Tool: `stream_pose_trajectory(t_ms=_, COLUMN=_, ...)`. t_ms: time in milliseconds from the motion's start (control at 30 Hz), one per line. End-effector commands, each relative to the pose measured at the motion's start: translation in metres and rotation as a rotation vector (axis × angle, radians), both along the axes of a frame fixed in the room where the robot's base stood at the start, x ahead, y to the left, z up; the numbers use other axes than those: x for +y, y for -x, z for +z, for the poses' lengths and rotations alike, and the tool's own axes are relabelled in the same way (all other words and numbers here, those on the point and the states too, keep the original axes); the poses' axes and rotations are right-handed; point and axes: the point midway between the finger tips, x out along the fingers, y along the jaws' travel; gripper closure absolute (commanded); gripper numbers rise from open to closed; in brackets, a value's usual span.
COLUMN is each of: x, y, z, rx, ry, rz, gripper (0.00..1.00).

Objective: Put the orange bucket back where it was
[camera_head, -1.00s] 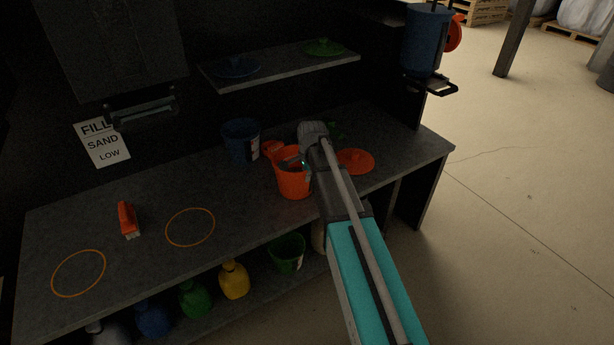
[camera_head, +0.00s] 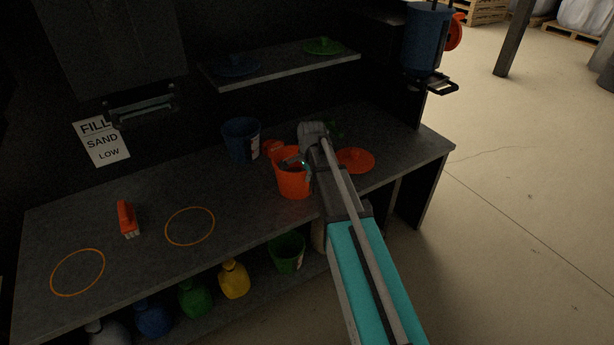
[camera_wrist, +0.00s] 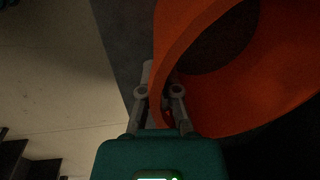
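The orange bucket (camera_head: 293,184) stands upright on the dark workbench (camera_head: 240,195), right of its middle. My gripper (camera_head: 299,162) is at the bucket's rim. In the wrist view, the orange bucket (camera_wrist: 225,105) fills the upper right. One finger of my gripper (camera_wrist: 160,85) is outside its wall and the other inside, close together, with the rim pinched between them. The fingertips are partly in shadow. Two thin orange rings (camera_head: 214,226) (camera_head: 103,270) mark the bench at the left and hold nothing.
A blue bucket (camera_head: 242,140) stands behind and left of the orange one. An orange lid (camera_head: 355,160) lies to its right. An orange-handled brush (camera_head: 128,218) is on the left. A shelf (camera_head: 290,70) holds blue and green lids. Containers sit below, including a green bucket (camera_head: 288,252).

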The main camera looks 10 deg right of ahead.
Motion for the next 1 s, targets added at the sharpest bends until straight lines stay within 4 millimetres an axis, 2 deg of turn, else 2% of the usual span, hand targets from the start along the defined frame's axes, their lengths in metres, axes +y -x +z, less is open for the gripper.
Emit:
stream_pose_trajectory(t_ms=100, x=0.0001, y=-0.0004, z=-0.0017, rx=-0.002, ry=-0.001, rz=0.0, gripper=1.0)
stream_pose_trajectory(t_ms=300, x=-0.0001, y=-0.0003, z=-0.001, rx=-0.001, ry=0.0, rz=0.0, gripper=0.61)
stream_pose_trajectory(t_ms=367, x=-0.0001, y=-0.0002, z=-0.001, rx=-0.001, ry=0.0, rz=0.0, gripper=0.51)
stream_pose_trajectory(t_ms=633, x=-0.0004, y=0.0004, z=-0.0016, rx=0.002, ry=0.001, rz=0.0, gripper=0.5)
stream_pose_trajectory(t_ms=733, x=-0.0005, y=0.0003, z=-0.0016, rx=0.002, ry=0.001, rz=0.0, gripper=0.31)
stream_pose_trajectory(t_ms=767, x=-0.0005, y=0.0002, z=-0.0016, rx=0.001, ry=0.0, rz=0.0, gripper=0.29)
stream_pose_trajectory(t_ms=1000, x=-0.0006, y=0.0001, z=-0.0014, rx=0.0, ry=0.0, rz=-0.001, gripper=0.29)
